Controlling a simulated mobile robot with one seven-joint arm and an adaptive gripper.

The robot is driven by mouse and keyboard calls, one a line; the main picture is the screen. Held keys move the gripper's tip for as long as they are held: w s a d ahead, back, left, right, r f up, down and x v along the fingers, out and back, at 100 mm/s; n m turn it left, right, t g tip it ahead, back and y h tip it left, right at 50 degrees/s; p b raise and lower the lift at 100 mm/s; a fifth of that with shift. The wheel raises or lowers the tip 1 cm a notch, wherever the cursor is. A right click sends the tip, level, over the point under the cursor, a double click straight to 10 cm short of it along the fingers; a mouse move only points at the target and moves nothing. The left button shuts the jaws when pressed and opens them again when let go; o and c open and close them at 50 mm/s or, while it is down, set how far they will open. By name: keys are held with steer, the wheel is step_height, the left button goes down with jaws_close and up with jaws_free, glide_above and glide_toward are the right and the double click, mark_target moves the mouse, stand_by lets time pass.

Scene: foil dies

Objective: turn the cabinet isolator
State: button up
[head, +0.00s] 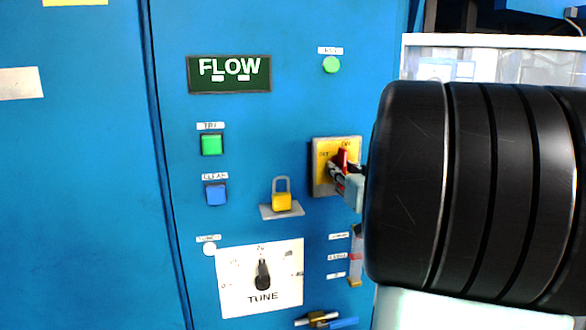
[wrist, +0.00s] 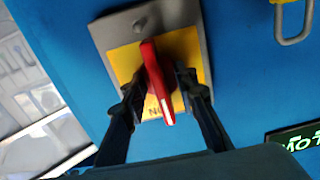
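The cabinet isolator is a red handle (wrist: 157,85) on a yellow plate with a grey backing (head: 322,185), on the blue cabinet front. In the head view the handle (head: 342,157) stands roughly upright beside the upper lettering, and my gripper (head: 345,175) partly covers it. In the wrist view the handle's white-tipped end lies near the upside-down ON lettering. My gripper (wrist: 160,82) has one finger on each side of the handle, with narrow gaps seeming to show, so it looks open around it. Finger contact is hard to judge.
A yellow padlock (head: 282,201) stands on a small grey ledge (head: 280,212) left of the isolator. Green (head: 212,145) and blue (head: 216,194) buttons, a TUNE dial (head: 263,275), a FLOW sign (head: 229,74) and a lower latch (head: 318,319) share the panel.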

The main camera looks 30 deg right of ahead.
step_height(320, 180, up, 10)
stand_by(0.6)
